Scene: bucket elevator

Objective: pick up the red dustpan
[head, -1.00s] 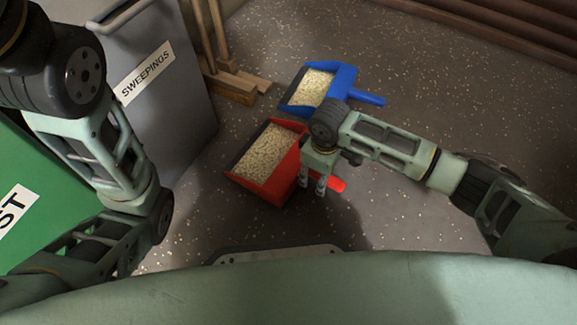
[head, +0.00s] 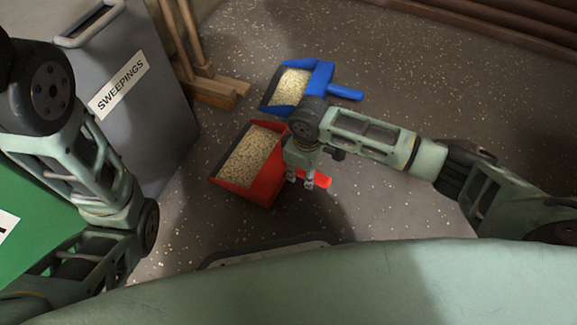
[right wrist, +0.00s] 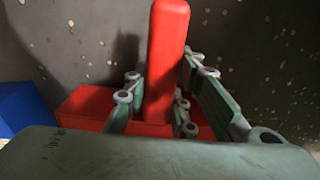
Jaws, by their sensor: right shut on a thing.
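The red dustpan (head: 267,184) is in the middle of the head view, its tray filled with pale grains. Its handle points right. My right gripper (head: 300,181) is at the handle, near the pan's back wall. In the right wrist view the red handle (right wrist: 166,50) stands between the two fingers, which are shut on it. The red pan body (right wrist: 85,108) shows behind them. I cannot tell whether the pan is clear of the floor. My left arm shows at the left of the head view, but its gripper is out of the picture.
A blue dustpan (head: 322,78), also with pale grains, lies just behind the red one. A grey bin labelled SWEEPINGS (head: 158,125) and a green container (head: 35,205) stand at the left. Wooden pieces (head: 212,92) stand beside the bin. Floor at the right is clear.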

